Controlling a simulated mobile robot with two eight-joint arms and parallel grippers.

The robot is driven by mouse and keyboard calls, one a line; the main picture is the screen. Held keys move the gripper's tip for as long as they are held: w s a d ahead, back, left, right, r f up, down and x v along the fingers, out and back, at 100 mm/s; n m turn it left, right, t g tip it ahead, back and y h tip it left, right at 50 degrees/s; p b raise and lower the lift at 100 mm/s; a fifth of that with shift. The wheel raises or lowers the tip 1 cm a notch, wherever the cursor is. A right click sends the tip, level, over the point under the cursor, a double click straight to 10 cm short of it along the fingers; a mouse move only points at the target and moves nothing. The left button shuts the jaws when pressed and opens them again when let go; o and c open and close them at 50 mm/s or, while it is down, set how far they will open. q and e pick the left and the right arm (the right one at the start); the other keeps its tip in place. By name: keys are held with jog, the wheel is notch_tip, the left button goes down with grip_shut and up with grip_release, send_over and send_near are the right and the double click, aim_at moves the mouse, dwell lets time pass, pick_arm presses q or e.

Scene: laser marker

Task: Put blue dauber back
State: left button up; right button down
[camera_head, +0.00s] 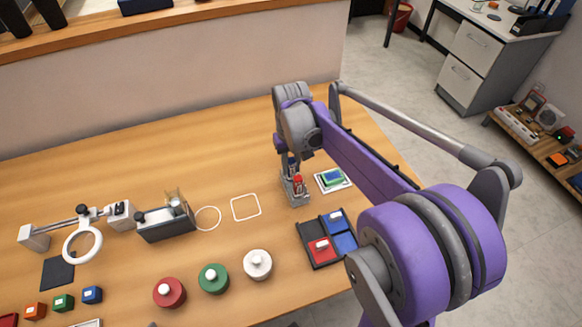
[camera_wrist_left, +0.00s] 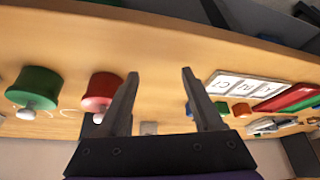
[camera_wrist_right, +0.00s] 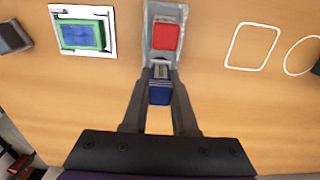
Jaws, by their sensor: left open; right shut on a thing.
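My right gripper (camera_wrist_right: 158,88) is shut on the blue dauber (camera_wrist_right: 160,93). The head view shows this gripper (camera_head: 290,166) low over the table at a small grey metal holder (camera_head: 301,202). A red dauber (camera_wrist_right: 165,37) stands in the far part of the holder, and it also shows in the head view (camera_head: 298,181). The blue dauber is over or in the near end of the holder; I cannot tell whether its bottom touches. My left gripper (camera_wrist_left: 160,72) is open and empty in the left wrist view, near the table's front edge.
A black tray (camera_head: 305,232) with red and blue pads lies in front of the holder. A blue-green block on a white square (camera_head: 332,180) lies right of it. Red (camera_head: 169,292), green (camera_head: 213,278) and white (camera_head: 257,264) round pots stand front left. White outlines mark bare table.

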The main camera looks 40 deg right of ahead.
jog(key=shift+f, duration=0.45)
jog(key=shift+f, duration=0.1)
jog(key=c, duration=0.7)
grip_release()
notch_tip(320, 180, up, 12)
jog(key=shift+r+p, duration=0.15)
jog(key=shift+p, duration=0.35)
